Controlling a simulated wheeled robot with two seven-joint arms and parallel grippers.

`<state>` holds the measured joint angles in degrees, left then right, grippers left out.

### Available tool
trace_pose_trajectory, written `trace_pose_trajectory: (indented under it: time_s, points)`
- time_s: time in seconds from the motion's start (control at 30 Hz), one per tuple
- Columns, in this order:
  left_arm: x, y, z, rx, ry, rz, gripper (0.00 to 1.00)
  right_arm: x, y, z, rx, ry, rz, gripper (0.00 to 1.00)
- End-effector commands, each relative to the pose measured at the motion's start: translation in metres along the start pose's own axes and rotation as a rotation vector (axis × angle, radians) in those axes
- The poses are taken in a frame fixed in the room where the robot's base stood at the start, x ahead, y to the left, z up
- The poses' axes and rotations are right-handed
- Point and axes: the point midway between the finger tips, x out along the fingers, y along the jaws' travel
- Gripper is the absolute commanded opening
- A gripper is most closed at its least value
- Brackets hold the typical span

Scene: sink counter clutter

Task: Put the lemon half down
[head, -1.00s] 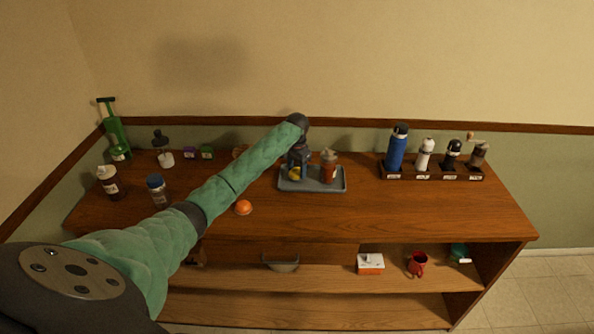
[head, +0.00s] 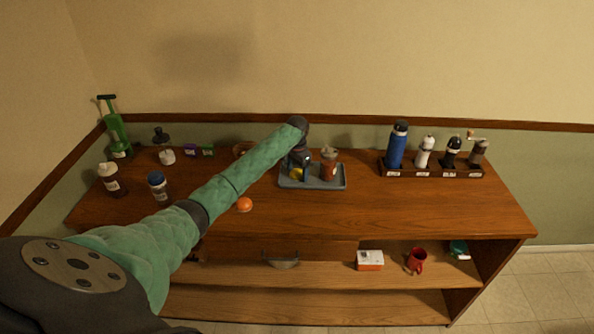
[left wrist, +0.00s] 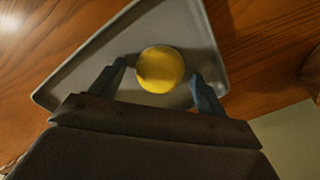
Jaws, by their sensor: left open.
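The yellow lemon half (head: 296,174) lies on the left part of the grey tray (head: 318,186) on the wooden counter. It also shows in the left wrist view (left wrist: 160,69), resting on the tray between the spread fingers, with a gap on each side. My left gripper (head: 298,172) points down over the tray, and its fingers (left wrist: 160,82) are open around the lemon half. The gripper partly hides the lemon half in the head view. My right gripper is not in view.
A brown-red cup with a lid (head: 329,162) stands on the tray just right of my gripper. An orange (head: 244,204) lies on the counter in front. A rack (head: 432,172) of bottles and grinders stands at the right. The counter's front right is clear.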

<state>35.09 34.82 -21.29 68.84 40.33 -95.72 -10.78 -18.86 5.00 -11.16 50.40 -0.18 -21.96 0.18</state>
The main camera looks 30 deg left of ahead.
Motion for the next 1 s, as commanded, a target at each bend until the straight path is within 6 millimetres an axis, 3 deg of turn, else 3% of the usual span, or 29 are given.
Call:
trace_pose_trajectory:
  time_s: [0.2, 0.3, 0.63, 0.8, 1.0]
  points:
    - [-0.015, 0.0, -0.001, 0.0, 0.002, -0.001, 0.76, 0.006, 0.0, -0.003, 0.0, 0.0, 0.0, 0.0]
    - [-0.032, -0.001, -0.001, 0.001, 0.003, -0.002, 0.76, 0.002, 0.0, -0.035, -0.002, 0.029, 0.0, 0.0]
    - [-0.094, 0.0, -0.001, 0.001, 0.002, -0.001, 0.76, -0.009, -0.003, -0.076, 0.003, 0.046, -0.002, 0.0]
    - [-0.114, -0.001, -0.001, 0.0, 0.002, -0.001, 0.76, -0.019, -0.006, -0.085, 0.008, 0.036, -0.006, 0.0]
    - [-0.122, 0.0, 0.0, 0.0, 0.0, 0.0, 0.76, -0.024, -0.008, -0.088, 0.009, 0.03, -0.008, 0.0]
